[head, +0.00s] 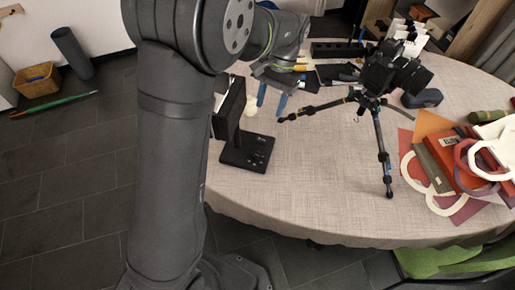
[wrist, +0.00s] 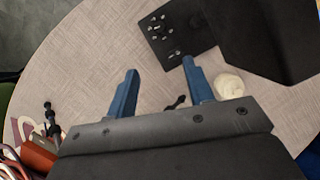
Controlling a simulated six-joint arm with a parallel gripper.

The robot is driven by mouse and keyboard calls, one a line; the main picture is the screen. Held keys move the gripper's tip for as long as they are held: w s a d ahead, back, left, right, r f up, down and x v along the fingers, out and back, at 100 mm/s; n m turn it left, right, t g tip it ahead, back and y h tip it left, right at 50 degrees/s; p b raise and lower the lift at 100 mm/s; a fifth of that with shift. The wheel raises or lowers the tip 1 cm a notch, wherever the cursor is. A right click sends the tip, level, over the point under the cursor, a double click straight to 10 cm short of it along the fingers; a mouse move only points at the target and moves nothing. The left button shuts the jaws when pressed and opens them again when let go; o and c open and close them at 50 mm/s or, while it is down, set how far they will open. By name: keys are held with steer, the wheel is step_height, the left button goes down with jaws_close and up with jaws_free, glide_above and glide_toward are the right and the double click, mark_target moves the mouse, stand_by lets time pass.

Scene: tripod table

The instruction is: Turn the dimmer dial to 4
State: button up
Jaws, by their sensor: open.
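A black device stands near the table's left edge, with an upright panel (head: 230,110) and a flat base (head: 248,153) carrying several small pale controls. In the wrist view the base (wrist: 180,22) shows at the top, with its controls beyond my fingers. I cannot tell which control is the dimmer dial, and no numbers are readable. My gripper (head: 271,101) has two blue fingers, spread apart with nothing between them. In the head view they hang behind the base. In the wrist view my gripper (wrist: 160,75) has its right fingertip overlapping the base's near edge; contact cannot be told.
A small cream round object (wrist: 229,87) lies beside my right finger. A black tripod (head: 375,105) stands on the table (head: 315,195) to the right, one leg reaching toward my gripper. Books and paper rings (head: 465,165) lie farther right. The front middle of the table is clear.

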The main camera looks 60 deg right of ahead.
mark_target(256, 153)
steer(key=x, duration=1.7)
steer(key=shift+f, duration=0.25)
steer(key=c, duration=1)
